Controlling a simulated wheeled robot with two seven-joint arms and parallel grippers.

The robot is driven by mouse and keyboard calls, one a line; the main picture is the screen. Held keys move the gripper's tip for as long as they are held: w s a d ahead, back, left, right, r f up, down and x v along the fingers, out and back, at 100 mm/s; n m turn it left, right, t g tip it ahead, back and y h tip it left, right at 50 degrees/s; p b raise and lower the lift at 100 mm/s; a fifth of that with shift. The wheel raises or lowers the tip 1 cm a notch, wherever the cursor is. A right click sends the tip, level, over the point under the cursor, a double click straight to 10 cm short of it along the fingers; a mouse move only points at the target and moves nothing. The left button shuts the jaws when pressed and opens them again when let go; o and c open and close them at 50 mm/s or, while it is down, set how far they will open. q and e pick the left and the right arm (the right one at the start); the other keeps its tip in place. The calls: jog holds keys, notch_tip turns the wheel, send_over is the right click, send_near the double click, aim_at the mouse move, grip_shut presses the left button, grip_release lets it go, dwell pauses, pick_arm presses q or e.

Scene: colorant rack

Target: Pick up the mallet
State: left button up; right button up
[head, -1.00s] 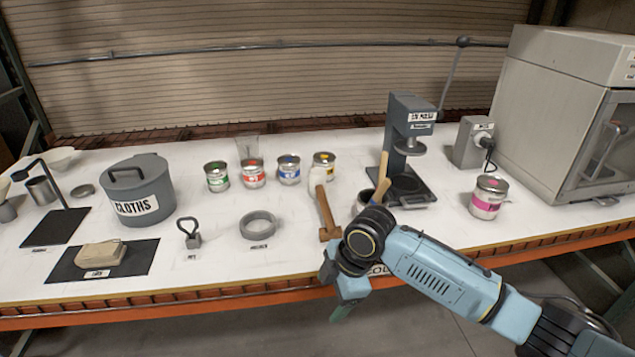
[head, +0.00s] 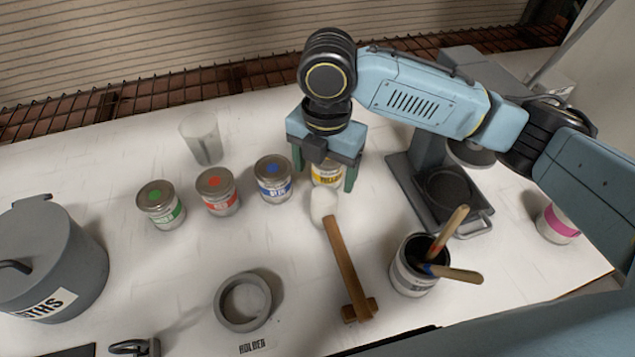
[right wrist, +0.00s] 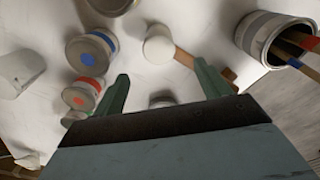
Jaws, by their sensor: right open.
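The mallet (head: 343,262) lies on the white table, with a white rounded head (head: 322,206) at its far end and a wooden handle running toward the front edge to a wooden crosspiece. My right gripper (head: 323,176) is open and empty above the yellow-labelled can, just beyond the mallet's head. In the right wrist view the mallet's white head (right wrist: 158,46) shows ahead of the open fingers (right wrist: 163,88), and part of its handle is hidden behind one finger. My left gripper is not in view.
Green (head: 161,205), red (head: 218,192) and blue (head: 274,179) cans stand left of the gripper, the yellow can (head: 327,173) beneath it. A can with wooden sticks (head: 412,270) stands right of the handle. A grey ring (head: 242,302) lies to the left. A press base (head: 433,190) is at right.

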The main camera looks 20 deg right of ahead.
aim_at(324, 198)
jog(key=shift+w+f, duration=0.1)
jog(key=shift+w, duration=0.1)
jog(key=f, duration=0.6)
jog(key=shift+s+f, duration=0.3)
jog(key=shift+f, duration=0.6)
jog(key=f, duration=0.5)
jog(key=shift+w+d, duration=0.1)
jog(key=shift+w, duration=0.1)
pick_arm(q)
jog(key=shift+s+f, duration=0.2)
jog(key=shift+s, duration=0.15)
pick_arm(e)
jog(key=shift+c, duration=0.2)
jog(key=c, duration=1.1)
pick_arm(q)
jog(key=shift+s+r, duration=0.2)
pick_arm(e)
notch_tip(324, 198, up, 10)
jog(key=shift+r, duration=0.1)
jog(key=shift+c, duration=0.2)
